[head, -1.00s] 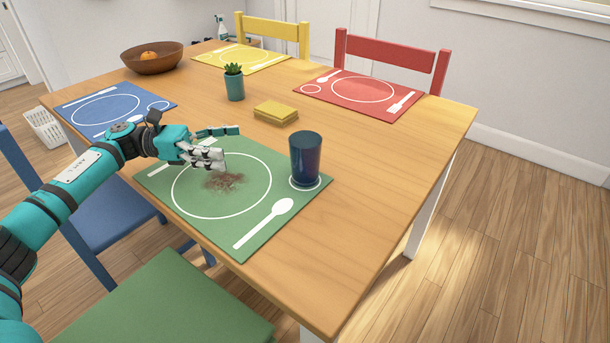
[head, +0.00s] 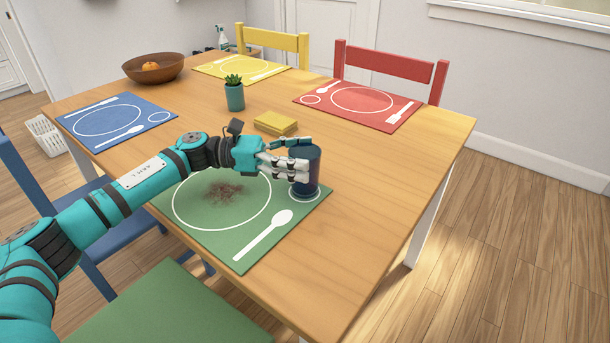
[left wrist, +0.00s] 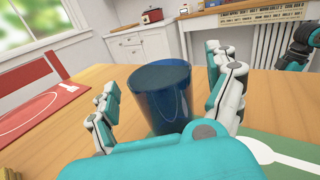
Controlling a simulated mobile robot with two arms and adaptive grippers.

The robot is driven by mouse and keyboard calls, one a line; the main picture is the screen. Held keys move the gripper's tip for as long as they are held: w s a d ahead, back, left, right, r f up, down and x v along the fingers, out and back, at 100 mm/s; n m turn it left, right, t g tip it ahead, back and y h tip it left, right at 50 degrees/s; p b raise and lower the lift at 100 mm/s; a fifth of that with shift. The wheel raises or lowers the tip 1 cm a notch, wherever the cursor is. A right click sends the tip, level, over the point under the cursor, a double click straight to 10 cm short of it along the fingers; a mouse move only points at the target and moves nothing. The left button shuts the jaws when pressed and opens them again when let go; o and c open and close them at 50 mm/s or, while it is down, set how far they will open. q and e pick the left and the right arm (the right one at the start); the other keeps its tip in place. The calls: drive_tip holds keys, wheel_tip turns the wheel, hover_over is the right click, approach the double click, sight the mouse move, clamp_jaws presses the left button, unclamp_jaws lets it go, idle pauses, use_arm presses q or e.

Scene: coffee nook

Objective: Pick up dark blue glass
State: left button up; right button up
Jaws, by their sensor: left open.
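The dark blue glass (head: 308,170) stands upright on the small printed circle at the right corner of the green placemat (head: 240,231). My left gripper (head: 292,157) is at the glass, its fingers spread to either side of it. In the left wrist view the glass (left wrist: 160,95) stands between the open fingers of the gripper (left wrist: 165,100), with a gap visible at the left finger. Contact on the right side cannot be told. The fingers hide part of the glass in the head view. My right gripper is not clearly in view.
Dark crumbs (head: 222,191) lie on the green placemat. Yellow sponges or cloths (head: 276,123) and a potted plant (head: 234,94) stand behind my gripper. A wooden bowl (head: 154,69) is at the far left. The table right of the glass is clear.

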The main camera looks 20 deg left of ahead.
use_arm(q)
drive_tip(key=shift+w+d, duration=0.1)
drive_tip(key=shift+d, duration=0.4)
drive_tip(key=c, duration=1.8)
